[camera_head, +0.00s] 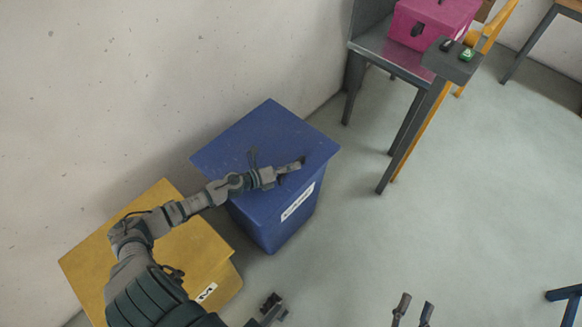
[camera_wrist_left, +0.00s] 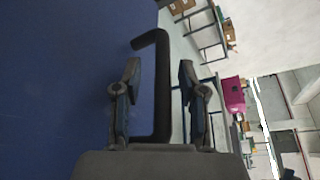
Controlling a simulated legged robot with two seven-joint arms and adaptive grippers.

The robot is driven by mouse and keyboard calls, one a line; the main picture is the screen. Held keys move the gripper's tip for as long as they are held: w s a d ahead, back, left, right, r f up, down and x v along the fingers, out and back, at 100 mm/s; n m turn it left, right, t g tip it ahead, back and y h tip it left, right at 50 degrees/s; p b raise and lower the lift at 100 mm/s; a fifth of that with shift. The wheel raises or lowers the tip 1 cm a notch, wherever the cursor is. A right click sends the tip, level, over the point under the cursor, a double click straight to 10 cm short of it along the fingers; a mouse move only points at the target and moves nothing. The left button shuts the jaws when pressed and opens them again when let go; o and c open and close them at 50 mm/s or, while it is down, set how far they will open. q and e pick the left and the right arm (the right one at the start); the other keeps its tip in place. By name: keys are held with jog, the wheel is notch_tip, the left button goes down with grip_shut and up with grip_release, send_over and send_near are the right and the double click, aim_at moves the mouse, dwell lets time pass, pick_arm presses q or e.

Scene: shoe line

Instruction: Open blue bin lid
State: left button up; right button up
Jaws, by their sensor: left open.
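The blue bin (camera_head: 272,222) stands on the floor by the wall, with its flat blue lid (camera_head: 262,125) shut. The lid's black bar handle (camera_wrist_left: 162,95) shows in the left wrist view, beside the blue surface. My left gripper (camera_head: 297,166) is over the lid's right front part. Its fingers (camera_wrist_left: 159,75) are open, one on each side of the handle in that view, with gaps to it. My left gripper hides most of the handle in the head view. My right gripper (camera_head: 413,310) is low at the bottom edge, its two fingers apart and empty.
A yellow bin (camera_head: 200,250) stands left of the blue bin, under my left arm. A metal table (camera_head: 400,62) with a pink box (camera_head: 428,22) and a small button stand (camera_head: 455,62) are at the upper right. The floor right of the blue bin is clear.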

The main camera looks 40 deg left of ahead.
pick_arm(q)
jog(key=shift+c, duration=0.4)
grip_shut()
jog(key=shift+r, duration=0.1)
